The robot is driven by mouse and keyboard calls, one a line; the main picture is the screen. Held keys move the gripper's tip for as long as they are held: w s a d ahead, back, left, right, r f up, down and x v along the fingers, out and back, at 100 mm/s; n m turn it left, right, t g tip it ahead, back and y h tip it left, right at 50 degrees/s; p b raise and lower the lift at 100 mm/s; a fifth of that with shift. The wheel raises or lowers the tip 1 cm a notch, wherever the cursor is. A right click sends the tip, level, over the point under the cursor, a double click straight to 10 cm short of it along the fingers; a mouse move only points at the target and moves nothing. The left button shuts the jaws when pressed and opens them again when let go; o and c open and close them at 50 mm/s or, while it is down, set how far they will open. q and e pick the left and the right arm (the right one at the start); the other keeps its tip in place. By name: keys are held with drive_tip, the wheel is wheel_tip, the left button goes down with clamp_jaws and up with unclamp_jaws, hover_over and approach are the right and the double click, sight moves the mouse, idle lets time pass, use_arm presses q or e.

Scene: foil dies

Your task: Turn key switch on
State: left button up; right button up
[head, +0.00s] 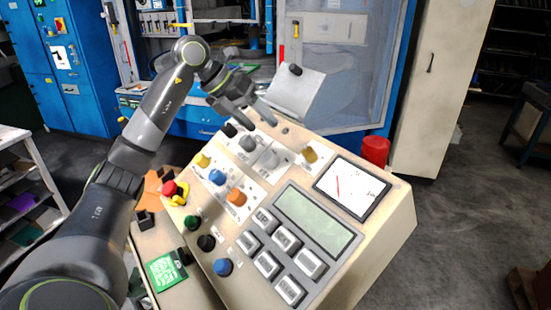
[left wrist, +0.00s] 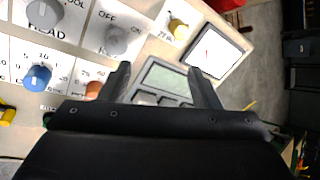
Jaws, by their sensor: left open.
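The control panel (head: 385,225) has a sloped beige face with knobs and buttons. A grey knob (head: 268,158) sits in its upper row. In the left wrist view this grey knob (left wrist: 116,40) has OFF and ON marks beside it. I cannot make out a key in it. My left gripper (head: 262,118) is open and empty above the upper edge of the panel. In the left wrist view its two fingers (left wrist: 160,70) stand apart, with the grey knob up and left of them. The right gripper is not in view.
A yellow knob (head: 310,155), a blue knob (head: 217,177) and an orange knob (head: 237,197) are close by. A red emergency button (head: 169,188) is at the left edge. A display (head: 305,222) and several keys fill the lower face. A tilted grey plate (head: 297,92) stands behind.

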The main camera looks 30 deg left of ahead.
use_arm(q)
drive_tip(key=s+a+r+n+y, duration=0.1)
drive_tip(key=a+r+y, duration=0.15)
drive_tip(key=a, duration=0.25)
drive_tip(key=p, duration=0.2)
approach(266, 155)
drive_tip(key=shift+g, duration=0.3)
drive_tip(key=x, duration=0.9)
drive_tip(key=shift+w+d+f, duration=0.15)
drive_tip(key=shift+w+f, duration=0.05)
drive_tip(key=shift+w, duration=0.25)
drive_tip(key=shift+w+f, duration=0.1)
drive_tip(key=shift+f, duration=0.35)
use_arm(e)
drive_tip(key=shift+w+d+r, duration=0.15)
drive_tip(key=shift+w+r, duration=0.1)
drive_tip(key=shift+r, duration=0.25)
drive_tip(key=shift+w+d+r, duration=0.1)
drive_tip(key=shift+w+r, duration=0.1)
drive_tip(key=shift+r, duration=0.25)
use_arm(q)
drive_tip(key=c, duration=1)
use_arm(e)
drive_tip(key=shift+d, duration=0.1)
